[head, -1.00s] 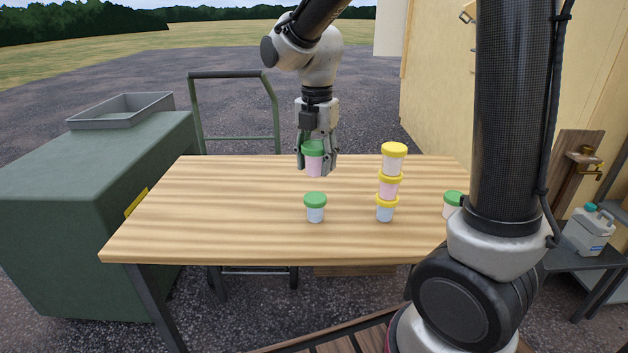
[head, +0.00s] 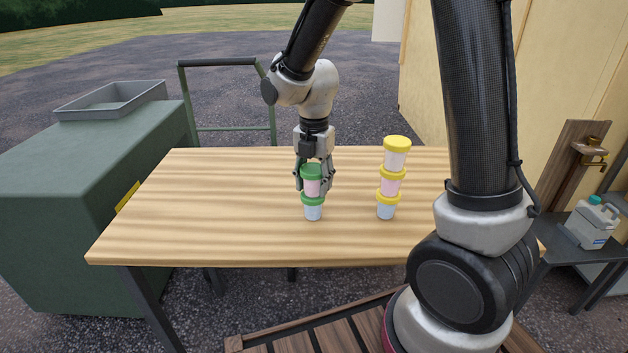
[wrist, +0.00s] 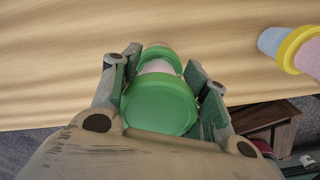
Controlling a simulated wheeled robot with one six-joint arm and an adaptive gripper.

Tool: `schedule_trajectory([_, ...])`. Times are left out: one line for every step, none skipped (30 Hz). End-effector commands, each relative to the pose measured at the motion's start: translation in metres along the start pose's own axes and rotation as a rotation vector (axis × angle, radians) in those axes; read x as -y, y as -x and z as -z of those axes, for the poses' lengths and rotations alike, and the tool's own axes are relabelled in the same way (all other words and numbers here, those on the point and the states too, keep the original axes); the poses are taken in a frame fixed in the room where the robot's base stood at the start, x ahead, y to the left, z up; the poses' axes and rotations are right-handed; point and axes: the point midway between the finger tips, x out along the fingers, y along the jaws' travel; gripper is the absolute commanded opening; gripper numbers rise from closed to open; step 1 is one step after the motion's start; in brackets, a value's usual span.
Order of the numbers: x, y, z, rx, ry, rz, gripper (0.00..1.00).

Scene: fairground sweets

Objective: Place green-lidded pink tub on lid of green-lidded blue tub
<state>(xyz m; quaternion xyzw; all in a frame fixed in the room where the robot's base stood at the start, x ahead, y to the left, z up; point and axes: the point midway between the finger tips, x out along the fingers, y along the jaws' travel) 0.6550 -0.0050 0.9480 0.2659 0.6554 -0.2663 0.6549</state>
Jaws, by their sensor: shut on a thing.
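The green-lidded pink tub (head: 312,187) is upright between the fingers of my gripper (head: 314,188), which is shut on it. Its green lid (wrist: 160,105) fills the middle of the wrist view. The green-lidded blue tub (head: 313,213) stands upright on the table directly below. The pink tub's base meets the blue tub's green lid (head: 313,198) in the head view, roughly lined up; I cannot tell whether it rests there or hovers just above. In the wrist view the lower green lid (wrist: 160,52) shows beyond the pink body.
A stack of yellow-lidded tubs (head: 392,180) stands to the right on the wooden table (head: 200,215), and part of it shows in the wrist view (wrist: 290,50). The table's left side is clear. A green cabinet with a grey tray (head: 110,100) stands at left.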

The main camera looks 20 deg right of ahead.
Motion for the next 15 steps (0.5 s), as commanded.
schedule_trajectory([-0.0002, -0.0003, -0.0001, 0.000, 0.000, -0.001, 0.21])
schedule_trajectory([-0.0003, -0.0001, -0.0002, 0.001, 0.000, -0.001, 0.21])
schedule_trajectory([-0.0004, 0.0001, -0.0002, 0.001, 0.000, -0.001, 0.21])
schedule_trajectory([-0.0004, 0.0001, -0.0002, 0.001, 0.000, -0.001, 0.21])
schedule_trajectory([-0.0004, 0.0002, -0.0002, 0.001, 0.000, -0.001, 0.21])
schedule_trajectory([-0.0004, 0.0001, -0.0002, 0.001, 0.000, -0.001, 0.21])
schedule_trajectory([-0.0003, -0.0002, -0.0002, 0.001, 0.000, -0.001, 0.21])
schedule_trajectory([-0.0003, -0.0009, -0.0002, 0.000, 0.000, -0.001, 0.21])
schedule_trajectory([-0.0004, -0.0022, -0.0002, 0.001, 0.000, -0.001, 0.21])
schedule_trajectory([-0.0005, -0.0021, -0.0003, 0.001, 0.000, -0.002, 0.48])
schedule_trajectory([-0.0005, -0.0019, -0.0003, 0.001, 0.000, -0.002, 0.54])
schedule_trajectory([-0.0005, -0.0018, -0.0003, 0.001, 0.000, -0.002, 0.61])
schedule_trajectory([-0.0005, -0.0018, -0.0003, 0.001, 0.000, -0.002, 0.67])
schedule_trajectory([-0.0005, -0.0018, -0.0002, 0.001, 0.000, -0.002, 0.67])
schedule_trajectory([-0.0005, -0.0018, -0.0002, 0.001, 0.000, -0.002, 0.67])
